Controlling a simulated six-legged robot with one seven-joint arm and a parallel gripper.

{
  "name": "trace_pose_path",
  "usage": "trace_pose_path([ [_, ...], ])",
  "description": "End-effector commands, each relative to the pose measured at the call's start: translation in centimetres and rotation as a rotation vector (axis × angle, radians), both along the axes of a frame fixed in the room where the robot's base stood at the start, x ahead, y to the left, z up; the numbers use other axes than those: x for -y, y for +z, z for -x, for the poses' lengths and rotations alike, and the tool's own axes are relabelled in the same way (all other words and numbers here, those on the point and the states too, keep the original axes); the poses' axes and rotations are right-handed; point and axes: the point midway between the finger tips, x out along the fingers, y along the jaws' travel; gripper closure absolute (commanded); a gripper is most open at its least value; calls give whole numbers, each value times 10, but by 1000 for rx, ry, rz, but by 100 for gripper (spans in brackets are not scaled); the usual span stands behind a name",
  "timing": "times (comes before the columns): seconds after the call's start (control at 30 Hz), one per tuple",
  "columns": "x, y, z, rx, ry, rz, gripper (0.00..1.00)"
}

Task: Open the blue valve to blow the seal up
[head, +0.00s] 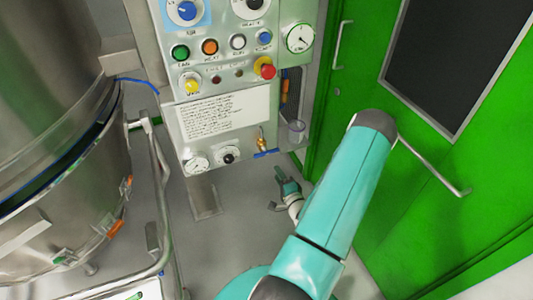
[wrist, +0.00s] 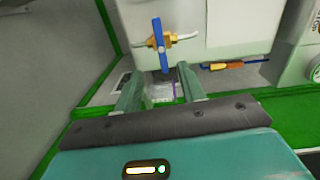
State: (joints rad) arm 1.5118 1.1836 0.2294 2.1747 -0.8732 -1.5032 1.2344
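The blue valve is a blue lever handle on a brass body. It sits at the lower right of the control panel in the head view (head: 266,153), and the handle lies crosswise to the brass body (head: 262,140). In the wrist view the blue handle (wrist: 158,45) stands upright in the picture, across the brass body with a pale line at each side. My gripper (head: 279,188) is below and slightly right of the valve in the head view. In the wrist view my gripper (wrist: 160,82) is open and empty, its two fingers apart, with the handle beyond the tips.
The control panel (head: 225,115) carries knobs, buttons, a red emergency stop (head: 264,68) and gauges (head: 300,38). A steel vessel (head: 60,150) with a rail stands left. A green door (head: 430,190) is close on the right.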

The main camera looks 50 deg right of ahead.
Motion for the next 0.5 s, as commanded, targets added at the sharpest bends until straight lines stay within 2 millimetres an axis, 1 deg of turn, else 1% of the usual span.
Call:
trace_pose_path([
  [0.07,0,-3,6,38,-18,-17,60],
  [0.17,2,-3,4,56,-23,-22,60],
  [0.33,13,-2,-15,54,-22,-19,60],
  [0.5,30,-2,-44,53,-22,-19,60],
])
